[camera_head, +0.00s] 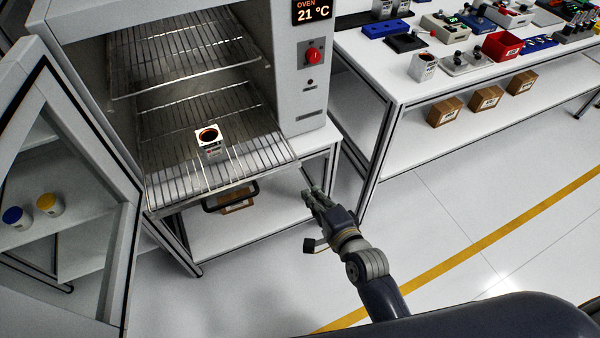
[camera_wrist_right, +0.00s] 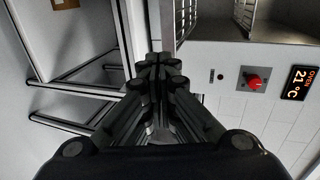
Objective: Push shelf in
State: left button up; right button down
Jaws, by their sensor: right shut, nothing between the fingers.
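The lower wire shelf (camera_head: 250,156) sticks out of the open oven (camera_head: 296,60) toward me. A small white box-shaped part with a dark round opening (camera_head: 209,138) stands on it. An upper wire shelf (camera_head: 180,62) sits inside the oven. My right gripper (camera_head: 308,190) is shut and empty, in front of and to the right of the shelf's front right corner, apart from it in the head view. In the right wrist view the shut fingers (camera_wrist_right: 158,75) point toward the oven's front edge. My left gripper is not in view.
The open oven door (camera_head: 70,190) stands on the left. A red knob (camera_head: 313,55) is on the oven's front panel. A workbench with parts (camera_head: 380,75) stands at the right, with cardboard boxes (camera_head: 485,97) below. The floor in front is clear.

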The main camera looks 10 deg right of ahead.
aim_at(294, 168)
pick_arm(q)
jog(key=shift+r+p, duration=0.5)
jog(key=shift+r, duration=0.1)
pick_arm(e)
jog(key=x, duration=0.6)
jog(key=r+x, duration=0.1)
jog(key=x, duration=0.2)
jog(key=shift+w+r, duration=0.1)
jog(key=shift+w, duration=0.05)
